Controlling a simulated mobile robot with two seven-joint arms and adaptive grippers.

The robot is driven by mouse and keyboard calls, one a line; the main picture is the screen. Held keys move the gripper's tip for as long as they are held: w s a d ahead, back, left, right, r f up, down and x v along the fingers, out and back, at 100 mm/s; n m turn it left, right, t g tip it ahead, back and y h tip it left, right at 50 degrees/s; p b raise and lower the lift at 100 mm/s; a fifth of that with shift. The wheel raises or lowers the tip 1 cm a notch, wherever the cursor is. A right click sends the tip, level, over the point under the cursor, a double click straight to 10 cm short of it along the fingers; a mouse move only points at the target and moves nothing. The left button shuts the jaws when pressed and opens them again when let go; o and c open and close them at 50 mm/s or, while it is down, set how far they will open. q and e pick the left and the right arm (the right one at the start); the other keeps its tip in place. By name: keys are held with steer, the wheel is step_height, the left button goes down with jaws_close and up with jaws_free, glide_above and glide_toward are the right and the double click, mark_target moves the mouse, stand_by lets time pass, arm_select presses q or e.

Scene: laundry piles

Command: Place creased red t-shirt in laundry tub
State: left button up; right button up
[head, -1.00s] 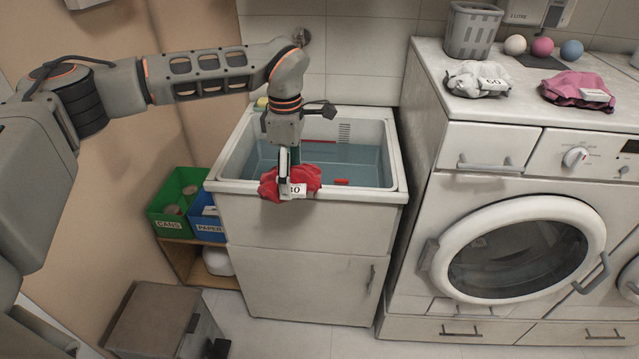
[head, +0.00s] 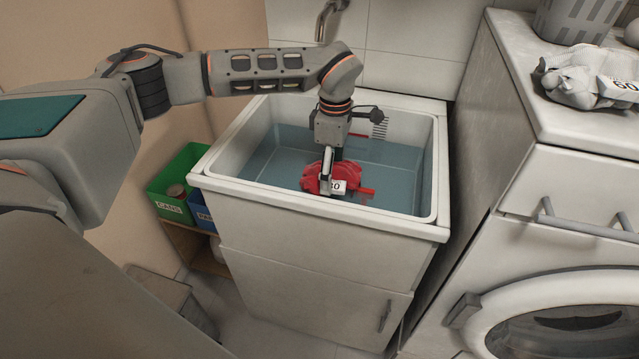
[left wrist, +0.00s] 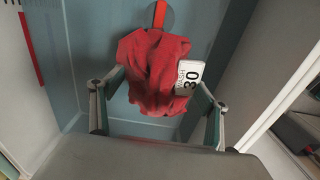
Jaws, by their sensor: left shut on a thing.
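The creased red t-shirt (head: 315,181) is bunched up, with a white tag reading 30. My left gripper (head: 327,172) is shut on it and holds it over the laundry tub (head: 418,229), inside the rim outline near the front wall. In the left wrist view the t-shirt (left wrist: 152,70) sits between the two fingers (left wrist: 158,105), with the blue-grey tub basin behind it. I cannot tell whether the shirt touches the tub's bottom. My right gripper is not in view.
A washing machine (head: 545,260) stands to the right, with a grey garment (head: 572,80) tagged 60 and a grey basket (head: 577,18) on top. Green (head: 178,185) and blue (head: 200,211) bins stand left of the tub. A tap (head: 325,18) is on the wall behind.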

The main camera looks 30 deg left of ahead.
arm_select(q)
steer(key=w+a+b, duration=0.1)
steer(key=w+a, duration=0.2)
steer(key=a, duration=0.4)
steer(key=w+a+b, duration=0.1)
steer(key=w+a, duration=0.3)
steer(key=a, duration=0.3)
steer(key=f, duration=0.2)
steer(key=f+b, duration=0.1)
steer(key=f, duration=0.3)
steer(key=shift+a+f, duration=0.35)
steer(key=shift+f, duration=0.05)
step_height(320, 180, down, 5)
steer(key=shift+b, duration=0.7)
steer(key=shift+r, duration=0.1)
steer(key=o, duration=1.2)
steer(key=shift+f, duration=0.2)
steer(key=shift+r, duration=0.1)
step_height(320, 180, up, 12)
steer(key=shift+r+p, duration=0.1)
steer(key=shift+p, duration=1.05)
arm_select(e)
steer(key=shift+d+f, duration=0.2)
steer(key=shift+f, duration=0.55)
